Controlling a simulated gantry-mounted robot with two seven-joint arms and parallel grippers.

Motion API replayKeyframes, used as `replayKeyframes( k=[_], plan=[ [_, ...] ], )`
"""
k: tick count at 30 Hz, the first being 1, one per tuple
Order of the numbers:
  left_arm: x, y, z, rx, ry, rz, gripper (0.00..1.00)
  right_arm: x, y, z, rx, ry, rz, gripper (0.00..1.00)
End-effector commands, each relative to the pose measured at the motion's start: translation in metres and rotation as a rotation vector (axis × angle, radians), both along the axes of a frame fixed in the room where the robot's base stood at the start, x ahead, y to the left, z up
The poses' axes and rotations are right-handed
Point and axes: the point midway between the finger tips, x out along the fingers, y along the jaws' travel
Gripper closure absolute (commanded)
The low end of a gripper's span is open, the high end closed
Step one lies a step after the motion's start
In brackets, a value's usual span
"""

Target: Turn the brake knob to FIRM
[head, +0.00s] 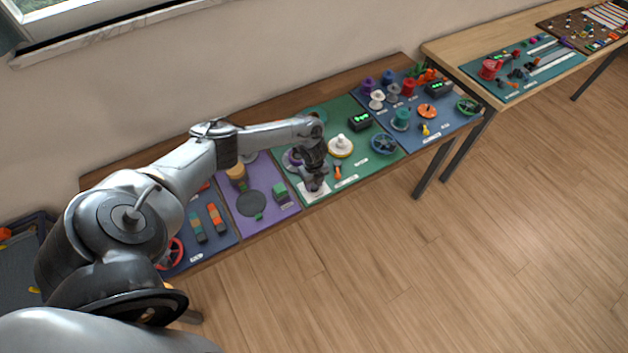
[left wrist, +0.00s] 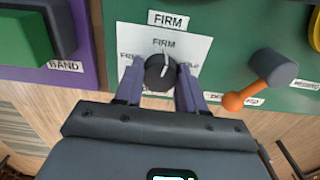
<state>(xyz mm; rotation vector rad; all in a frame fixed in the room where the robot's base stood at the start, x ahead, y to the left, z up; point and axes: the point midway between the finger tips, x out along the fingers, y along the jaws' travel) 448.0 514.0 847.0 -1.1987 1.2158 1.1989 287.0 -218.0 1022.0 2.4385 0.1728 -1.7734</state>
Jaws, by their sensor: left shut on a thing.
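The brake knob (left wrist: 160,73) is a small dark round knob on a white card (left wrist: 204,48) in the left wrist view. Its white pointer line points up at the printed word FIRM, leaning slightly right. A second FIRM label (left wrist: 168,20) sits above the card. More words stand left and right of the knob, partly covered. My left gripper (left wrist: 160,76) is shut on the knob, one purple-grey finger on each side. In the head view my left gripper (head: 315,181) is low over the white card (head: 312,196) and hides the knob. My right gripper is not in view.
The card lies on a green board (head: 392,160) at the table's front edge. An orange-tipped lever (left wrist: 262,78) stands close right of the knob. A purple board (head: 284,218) with a green block (head: 280,190) lies to the left, a blue board (head: 452,125) to the right.

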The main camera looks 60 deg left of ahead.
Motion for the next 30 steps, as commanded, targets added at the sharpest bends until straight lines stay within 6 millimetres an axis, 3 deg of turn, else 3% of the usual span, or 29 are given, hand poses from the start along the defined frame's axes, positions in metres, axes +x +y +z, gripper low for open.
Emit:
replayKeyframes(
  k=[12,29,30],
  plan=[
    [-0.0002,-0.0007,0.0013,-0.001,0.000,0.197,0.91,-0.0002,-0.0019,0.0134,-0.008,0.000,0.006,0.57],
    [-0.0001,-0.0006,0.0007,-0.002,0.000,0.224,0.91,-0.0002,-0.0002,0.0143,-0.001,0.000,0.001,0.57],
    [0.0000,-0.0005,0.0008,-0.002,0.000,0.224,0.54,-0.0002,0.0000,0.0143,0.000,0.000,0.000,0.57]
  ],
)
